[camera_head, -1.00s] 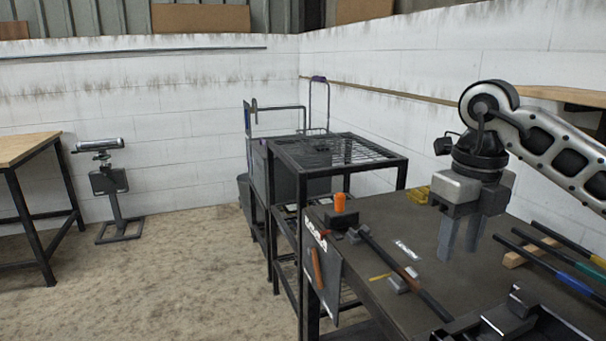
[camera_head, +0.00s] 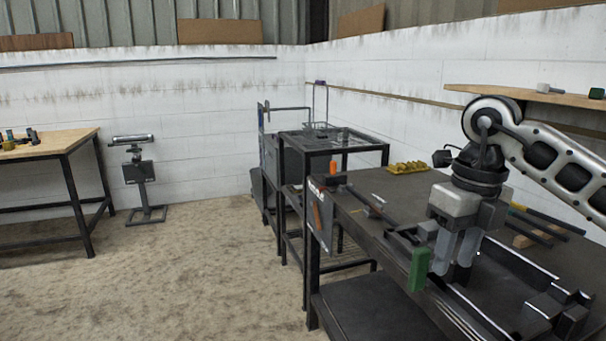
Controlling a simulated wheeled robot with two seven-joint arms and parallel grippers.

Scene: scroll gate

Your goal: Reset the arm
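My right gripper (camera_head: 456,254) hangs from its arm, which comes in from the right, fingers pointing down over the dark workbench (camera_head: 360,183). Its two grey fingers stand apart with a narrow gap and nothing visible between them. A green block-like piece (camera_head: 418,269) stands at the bench's near edge, just left of the fingers and apart from them. A dark metal fixture with long rails (camera_head: 520,262) lies on the bench beneath and to the right of the gripper. My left gripper is not in view.
A black wire-top rack (camera_head: 330,140) stands beyond the bench. Yellow pieces (camera_head: 407,167) and long-handled tools (camera_head: 545,218) lie on the bench. A wooden table (camera_head: 50,146) and a stand (camera_head: 139,172) are at the left. The floor (camera_head: 200,265) between is clear.

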